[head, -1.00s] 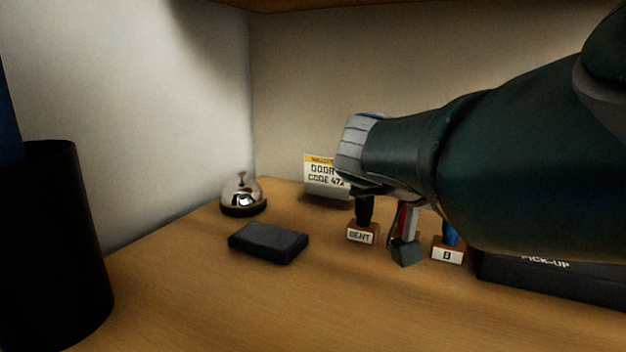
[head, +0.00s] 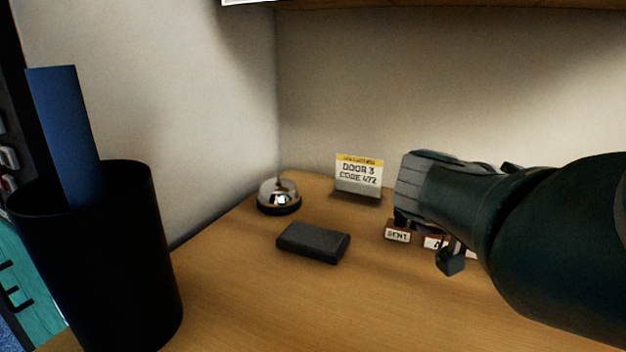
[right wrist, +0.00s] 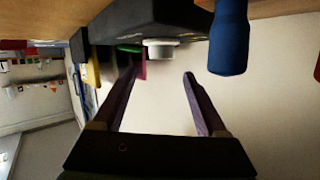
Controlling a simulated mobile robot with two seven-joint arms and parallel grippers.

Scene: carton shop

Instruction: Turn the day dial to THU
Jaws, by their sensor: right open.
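No day dial with readable lettering shows in either view. In the right wrist view, a white round knob-like piece (right wrist: 162,47) sits on a dark box (right wrist: 150,20) at the top. I cannot tell whether it is the dial, and no day can be read. My right gripper (right wrist: 160,76) is open, with nothing between its fingers and the white piece ahead of and above them. In the head view my right gripper (head: 428,238) is over the row of stamps, partly hidden by its own arm. My left gripper is not in view.
The stamp marked SENT (head: 397,237) and another stamp (head: 434,243) stand by my right gripper. A blue handle (right wrist: 229,38) is close to it. A dark pad (head: 313,243), bell (head: 279,196), door-code card (head: 359,174) and black bin (head: 110,260) stand leftward. The front counter (head: 290,310) is clear.

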